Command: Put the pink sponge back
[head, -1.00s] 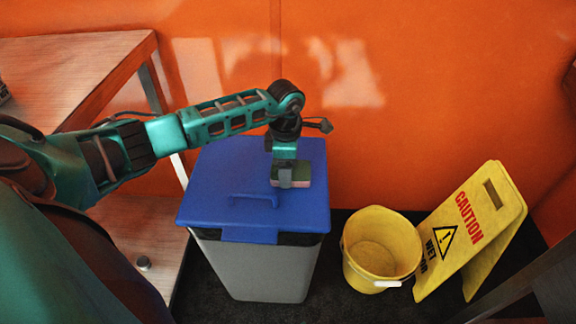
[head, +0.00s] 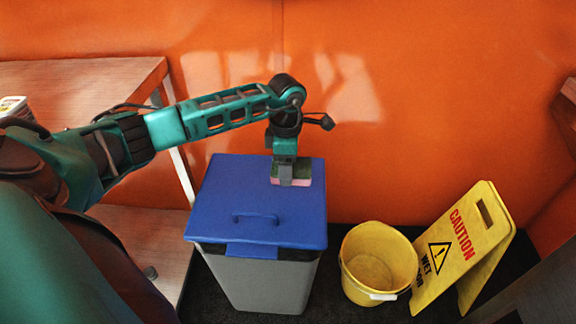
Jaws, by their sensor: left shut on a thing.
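The pink sponge (head: 302,181) has a dark green top layer and a pink lower layer. My left gripper (head: 286,180) is shut on it, over the right rear part of a bin's blue lid (head: 225,198). I cannot tell whether the sponge touches the lid or hangs just above it. The gripper's near finger covers part of the sponge. My right gripper is not in view.
The grey bin (head: 262,282) stands on the dark floor by the orange wall. A yellow bucket (head: 362,285) and a yellow caution sign (head: 450,262) stand right of it. A wooden table (head: 90,85) with a lower shelf is at left.

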